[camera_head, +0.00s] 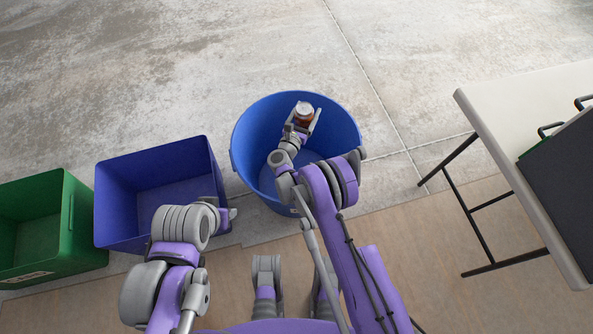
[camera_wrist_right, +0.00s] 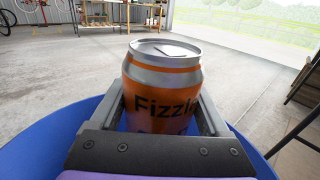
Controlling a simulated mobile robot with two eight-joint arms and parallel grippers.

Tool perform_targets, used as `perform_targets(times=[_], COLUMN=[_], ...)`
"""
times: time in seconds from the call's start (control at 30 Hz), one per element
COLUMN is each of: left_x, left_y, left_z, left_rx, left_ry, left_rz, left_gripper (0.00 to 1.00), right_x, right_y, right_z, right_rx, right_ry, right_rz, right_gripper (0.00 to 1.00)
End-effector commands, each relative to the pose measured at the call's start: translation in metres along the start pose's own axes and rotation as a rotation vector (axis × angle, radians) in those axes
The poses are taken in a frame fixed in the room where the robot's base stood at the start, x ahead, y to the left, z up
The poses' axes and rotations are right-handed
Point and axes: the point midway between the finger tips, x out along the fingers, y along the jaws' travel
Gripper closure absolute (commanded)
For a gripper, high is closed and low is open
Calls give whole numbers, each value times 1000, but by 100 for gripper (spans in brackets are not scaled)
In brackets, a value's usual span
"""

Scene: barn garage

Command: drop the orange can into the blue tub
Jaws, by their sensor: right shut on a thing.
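The orange can (camera_wrist_right: 162,95) with a silver top is upright between the fingers of my right gripper (camera_wrist_right: 165,120), which is shut on it. In the head view the can (camera_head: 304,113) and my right gripper (camera_head: 304,124) are over the round blue tub (camera_head: 255,125), within its rim. The tub's rim also shows below the can in the right wrist view (camera_wrist_right: 75,130). My left gripper (camera_head: 228,216) is beside the right wall of the square blue bin; its fingers are too small and covered to read.
A square dark-blue bin (camera_head: 203,165) and a green bin (camera_head: 70,215) stand left of the tub. A pale table (camera_head: 485,110) with dark metal legs and a dark case (camera_head: 565,170) on it is at right. The concrete floor beyond the tub is clear.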

Motion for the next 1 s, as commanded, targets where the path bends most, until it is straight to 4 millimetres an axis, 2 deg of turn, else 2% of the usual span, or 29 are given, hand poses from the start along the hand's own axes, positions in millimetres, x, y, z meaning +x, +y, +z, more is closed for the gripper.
perform_targets(times=[0.03, 0.1, 0.37, 0.7, 0.83, 1.0], left_x=[7, 10, 16, 35, 39, 39], left_y=[0, 0, 0, 0, 0, 0], left_z=[2, 3, 5, 11, 12, 12], left_rx=[0, 0, 0, 0, 0, 0], left_ry=[-3, -3, -6, -12, -14, -14], left_rz=[0, 0, 0, 0, 0, 0], left_gripper=[56, 56, 56, 56, 56, 56], right_x=[-1, -3, -3, -3, -3, -3], right_y=[4, 7, 8, 8, 8, 8], right_z=[-14, -22, -36, -75, -83, -84], right_rx=[0, 0, 0, 0, 0, 1], right_ry=[1, 1, 1, 1, 1, 0], right_rz=[-2, -4, -5, -5, -5, -5], right_gripper=[71, 71, 71, 71, 71, 71])
